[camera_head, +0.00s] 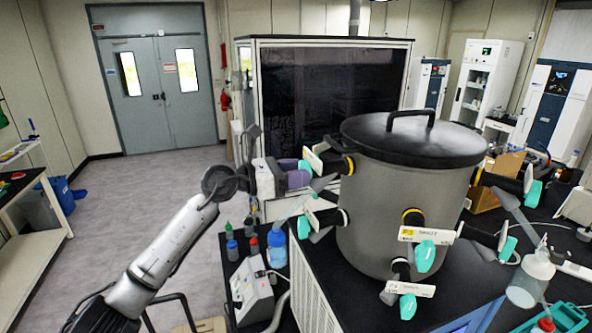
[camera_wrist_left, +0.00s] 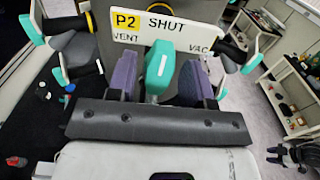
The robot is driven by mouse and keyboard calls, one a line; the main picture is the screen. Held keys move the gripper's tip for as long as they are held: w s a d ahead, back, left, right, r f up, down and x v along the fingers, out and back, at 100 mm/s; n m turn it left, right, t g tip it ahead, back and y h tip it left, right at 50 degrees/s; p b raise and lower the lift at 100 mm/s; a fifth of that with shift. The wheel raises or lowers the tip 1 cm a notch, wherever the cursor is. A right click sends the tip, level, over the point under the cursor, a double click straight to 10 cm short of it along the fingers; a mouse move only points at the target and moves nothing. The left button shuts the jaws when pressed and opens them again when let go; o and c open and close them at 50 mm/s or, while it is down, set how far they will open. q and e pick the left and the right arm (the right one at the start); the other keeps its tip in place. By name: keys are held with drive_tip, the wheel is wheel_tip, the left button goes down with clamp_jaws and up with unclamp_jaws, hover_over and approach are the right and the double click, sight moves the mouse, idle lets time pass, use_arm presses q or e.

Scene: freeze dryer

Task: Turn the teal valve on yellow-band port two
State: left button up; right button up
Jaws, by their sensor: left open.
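The port two plate (camera_wrist_left: 160,32) reads P2, SHUT, VENT and VAC in the left wrist view. Its teal valve (camera_wrist_left: 160,62) is upright below the word SHUT. My left gripper (camera_wrist_left: 158,78) is open, with a purple finger on either side of the valve; I cannot tell whether they touch it. In the head view my left gripper (camera_head: 297,172) is at the left side of the grey drum, at a port with a yellow band (camera_head: 350,165). Its teal valve (camera_head: 305,165) is partly hidden by the fingers.
The grey drum (camera_head: 400,205) has a black lid and several other ports with teal valves, including a lower-left one (camera_head: 303,222) and a front one (camera_head: 426,256). A glass flask (camera_head: 530,280) hangs at right. Bottles (camera_head: 276,248) and a small device stand below my gripper.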

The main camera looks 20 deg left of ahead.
use_arm(q)
clamp_jaws()
drive_tip(key=shift+f+m+b, duration=0.2)
drive_tip(key=shift+m+b, duration=0.1)
drive_tip(key=shift+b, duration=0.35)
drive_tip(key=m+b, duration=0.4)
drive_tip(key=b, duration=0.1)
drive_tip(key=shift+f, duration=0.1)
drive_tip(key=m+b, duration=0.2)
drive_tip(key=m, duration=0.1)
drive_tip(key=shift+b, duration=0.35)
drive_tip(key=shift+s+d+m+b, duration=0.1)
drive_tip(key=shift+m+b, duration=0.8)
drive_tip(key=shift+m, duration=1.2)
drive_tip(key=shift+r, duration=0.2)
